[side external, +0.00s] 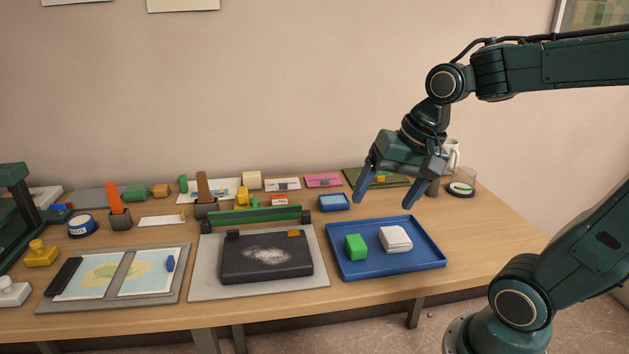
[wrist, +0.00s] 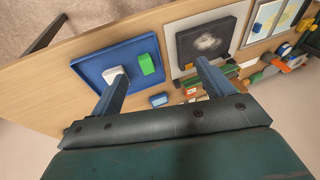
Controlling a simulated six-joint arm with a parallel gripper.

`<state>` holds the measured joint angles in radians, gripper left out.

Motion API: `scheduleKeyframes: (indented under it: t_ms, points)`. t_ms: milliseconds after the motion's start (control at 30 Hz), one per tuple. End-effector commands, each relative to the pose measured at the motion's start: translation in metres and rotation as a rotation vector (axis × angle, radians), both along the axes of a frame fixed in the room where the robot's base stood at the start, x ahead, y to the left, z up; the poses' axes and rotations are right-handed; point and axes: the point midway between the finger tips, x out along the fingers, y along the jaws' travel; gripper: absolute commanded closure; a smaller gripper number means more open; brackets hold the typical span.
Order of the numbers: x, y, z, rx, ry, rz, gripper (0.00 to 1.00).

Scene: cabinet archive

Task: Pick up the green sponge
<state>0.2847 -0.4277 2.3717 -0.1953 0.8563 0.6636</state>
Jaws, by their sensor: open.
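The green sponge (side external: 356,247) is a small block on the left part of the blue tray (side external: 425,262), beside a white folded cloth or block (side external: 396,239). In the wrist view the green sponge (wrist: 147,64) lies in the tray (wrist: 88,67), and the white block (wrist: 113,75) is partly covered by one finger. My gripper (side external: 385,199) is open and empty. It hangs above and behind the tray, clear of the sponge. In the wrist view my gripper's fingers (wrist: 160,82) are spread wide, with the sponge showing between and beyond them.
A dark slab with pale powder (side external: 267,258) rests on a grey board left of the tray. The table right of the tray is bare.

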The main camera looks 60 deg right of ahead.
Motion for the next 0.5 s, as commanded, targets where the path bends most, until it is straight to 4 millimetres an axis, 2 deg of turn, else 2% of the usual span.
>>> scheduleKeyframes:
  t_ms: [200, 500]
  points:
    - [0.026, -0.028, -0.015, 0.164, 0.072, -0.351, 0.20]
    - [0.053, -0.075, -0.042, 0.393, 0.169, -0.841, 0.20]
